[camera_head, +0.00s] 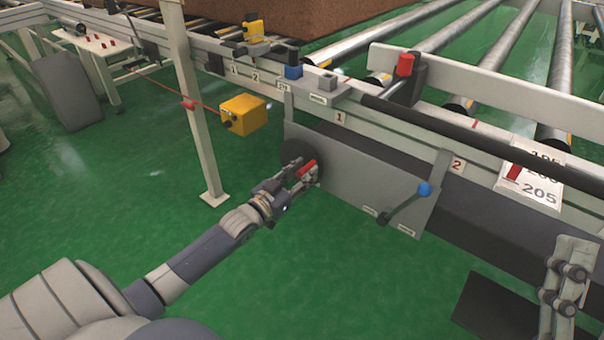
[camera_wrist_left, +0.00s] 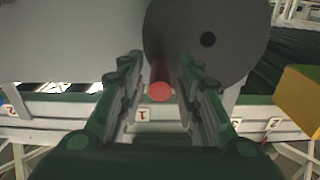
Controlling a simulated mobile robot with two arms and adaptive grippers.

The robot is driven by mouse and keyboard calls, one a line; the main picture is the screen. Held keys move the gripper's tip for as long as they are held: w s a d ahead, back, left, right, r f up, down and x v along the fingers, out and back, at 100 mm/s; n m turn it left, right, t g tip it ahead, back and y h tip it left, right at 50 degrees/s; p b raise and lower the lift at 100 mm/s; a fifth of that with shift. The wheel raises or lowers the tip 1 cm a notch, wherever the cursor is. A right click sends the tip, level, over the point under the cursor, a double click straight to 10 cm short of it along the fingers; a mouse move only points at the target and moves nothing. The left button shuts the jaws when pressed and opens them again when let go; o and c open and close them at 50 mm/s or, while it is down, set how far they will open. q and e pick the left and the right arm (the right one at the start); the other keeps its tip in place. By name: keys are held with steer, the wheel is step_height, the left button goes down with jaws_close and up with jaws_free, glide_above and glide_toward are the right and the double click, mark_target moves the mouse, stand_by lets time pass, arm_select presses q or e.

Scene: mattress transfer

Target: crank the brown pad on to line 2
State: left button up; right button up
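The brown pad (camera_head: 325,14) lies on the roller conveyor at the top of the head view, its far part cut off. A dark round crank disc (camera_head: 295,152) with a red handle (camera_head: 308,168) sits on the grey side panel. My left gripper (camera_head: 303,178) is at this handle. In the left wrist view the red handle (camera_wrist_left: 160,91) stands between my open left fingers (camera_wrist_left: 160,75), with a gap visible on both sides. The line 2 label (camera_head: 457,166) is on the frame at right. My right gripper (camera_head: 566,280) shows only partly at lower right.
A red-knobbed lever (camera_head: 404,66) and a blue button (camera_head: 292,70) are above. A yellow box (camera_head: 243,114) hangs left near a post (camera_head: 190,100).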

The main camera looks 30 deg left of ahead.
arm_select(q)
jaws_close()
